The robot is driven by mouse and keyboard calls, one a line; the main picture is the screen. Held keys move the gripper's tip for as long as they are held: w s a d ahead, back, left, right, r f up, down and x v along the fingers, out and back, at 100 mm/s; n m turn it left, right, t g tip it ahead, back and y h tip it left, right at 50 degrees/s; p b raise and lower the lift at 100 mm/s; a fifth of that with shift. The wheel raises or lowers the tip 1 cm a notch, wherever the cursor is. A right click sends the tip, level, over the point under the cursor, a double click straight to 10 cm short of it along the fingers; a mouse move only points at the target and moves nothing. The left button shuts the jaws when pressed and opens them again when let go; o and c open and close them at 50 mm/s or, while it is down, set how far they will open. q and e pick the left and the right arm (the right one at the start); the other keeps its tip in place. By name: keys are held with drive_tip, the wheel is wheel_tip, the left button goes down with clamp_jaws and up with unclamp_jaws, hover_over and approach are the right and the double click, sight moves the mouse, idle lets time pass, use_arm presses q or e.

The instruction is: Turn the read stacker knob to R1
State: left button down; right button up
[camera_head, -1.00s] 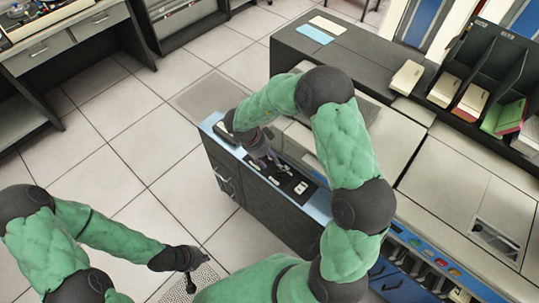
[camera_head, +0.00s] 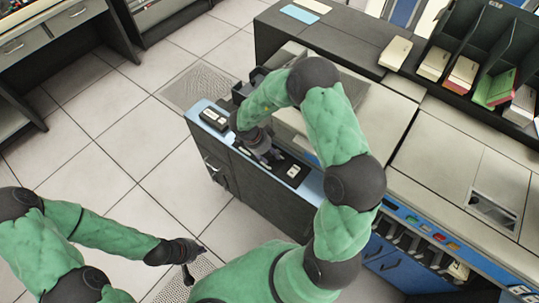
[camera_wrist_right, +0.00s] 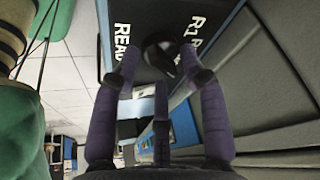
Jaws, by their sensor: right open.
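The read stacker knob (camera_wrist_right: 160,57) is a dark round shape on the black panel in the right wrist view, with the labels READ and R1 beside it. Its pointer direction is too dark to tell. My right gripper (camera_wrist_right: 158,68) is open, with its purple-grey fingers around the knob's sides; I cannot tell whether they touch it. In the head view the right gripper (camera_head: 266,157) is over the panel strip (camera_head: 240,146) and hides the knob. My left gripper (camera_head: 194,263) is empty, low and away from the panel; its finger opening is too small to tell.
The panel tops a dark cabinet (camera_head: 230,184) with a light blue edge. A card machine (camera_head: 455,180) stands to the right. Tiled floor (camera_head: 110,150) is clear on the left.

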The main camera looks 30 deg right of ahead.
clamp_jaws()
drive_tip(key=shift+w+d+r, duration=0.1)
drive_tip(key=shift+r, duration=0.05)
